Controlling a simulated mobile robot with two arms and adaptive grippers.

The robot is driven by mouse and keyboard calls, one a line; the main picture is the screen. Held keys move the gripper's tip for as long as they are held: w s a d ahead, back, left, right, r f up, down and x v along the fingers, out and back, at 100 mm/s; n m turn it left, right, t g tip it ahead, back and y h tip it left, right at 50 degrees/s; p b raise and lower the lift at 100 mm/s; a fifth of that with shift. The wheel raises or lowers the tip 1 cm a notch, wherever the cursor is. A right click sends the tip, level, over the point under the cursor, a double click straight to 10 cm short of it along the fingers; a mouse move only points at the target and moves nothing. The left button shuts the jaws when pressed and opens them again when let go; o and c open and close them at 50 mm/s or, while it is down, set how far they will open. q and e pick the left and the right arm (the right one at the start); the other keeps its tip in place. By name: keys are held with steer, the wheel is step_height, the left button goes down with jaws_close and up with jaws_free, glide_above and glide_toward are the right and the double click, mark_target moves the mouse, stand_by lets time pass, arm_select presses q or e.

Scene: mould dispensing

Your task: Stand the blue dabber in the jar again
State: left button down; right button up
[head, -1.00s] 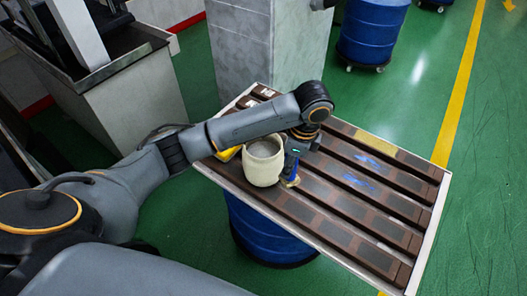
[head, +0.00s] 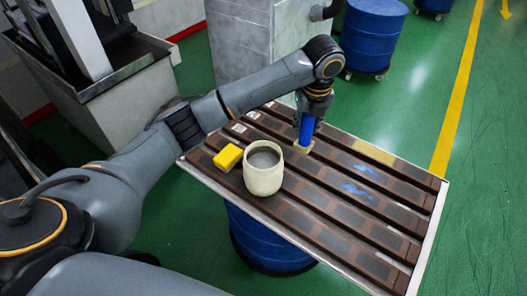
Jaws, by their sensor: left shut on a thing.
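The blue dabber (head: 306,129) is held upright, with a tan pad at its lower end. My left gripper (head: 314,104) is shut on the top of its handle. The pad is over the far part of the slatted tabletop, behind and to the right of the jar; I cannot tell whether it touches. The cream jar (head: 263,178) stands upright on the tabletop, its wide mouth open and grey inside. The dabber is outside the jar and apart from it. My right gripper is not in view.
A yellow block (head: 228,157) lies left of the jar. Blue smears (head: 356,189) mark the dark slats to the right. The tabletop has a pale raised rim (head: 428,240) and sits over a blue drum (head: 268,242). The right part of the top is clear of objects.

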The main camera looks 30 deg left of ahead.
arm_select(q)
steer(key=a+f+p, duration=0.1)
steer(key=a+f, duration=0.2)
steer(key=a, duration=0.1)
steer(key=s+a+f+p, duration=0.1)
steer(key=a+f+p, duration=0.1)
steer(key=a+f, duration=0.1)
steer(key=s+a+f+p, duration=0.1)
steer(key=a+f+p, duration=0.1)
steer(key=a+f, duration=0.2)
steer(key=shift+s+a+f, duration=0.15)
steer(key=shift+a+f, duration=0.15)
steer(key=shift+f, duration=0.65)
steer(key=shift+f, duration=0.1)
steer(key=c, duration=1)
jaws_free()
